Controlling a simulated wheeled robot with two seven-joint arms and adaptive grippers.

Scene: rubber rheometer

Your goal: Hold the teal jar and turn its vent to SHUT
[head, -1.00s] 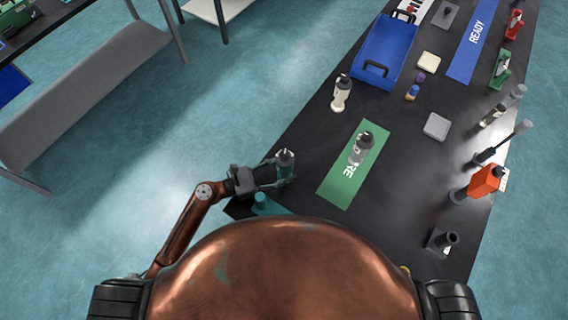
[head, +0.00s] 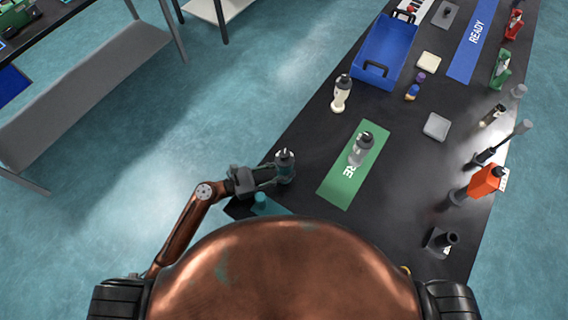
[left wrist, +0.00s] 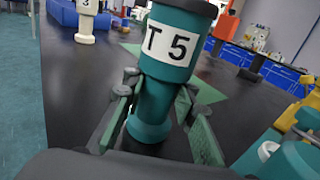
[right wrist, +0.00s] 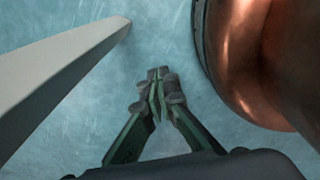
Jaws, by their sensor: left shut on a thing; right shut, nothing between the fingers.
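The teal jar (left wrist: 168,80), with a white "T 5" label, stands upright on the dark table at the near left edge. It also shows in the head view (head: 285,168), with a dark top bearing a small light mark; the vent setting is too small to read. My left gripper (left wrist: 152,112) is shut on the jar's narrower middle, one finger on each side. Its arm reaches the jar from the left in the head view. The jar's top is cut off in the left wrist view. My right gripper (right wrist: 158,78) is shut and empty above the floor, away from the table.
A green mat (head: 335,190) with a grey-topped bottle (head: 360,150) lies right of the jar. A cream bottle (head: 341,95) stands behind. A blue tray (head: 385,50) and an orange device (head: 485,182) stand farther off.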

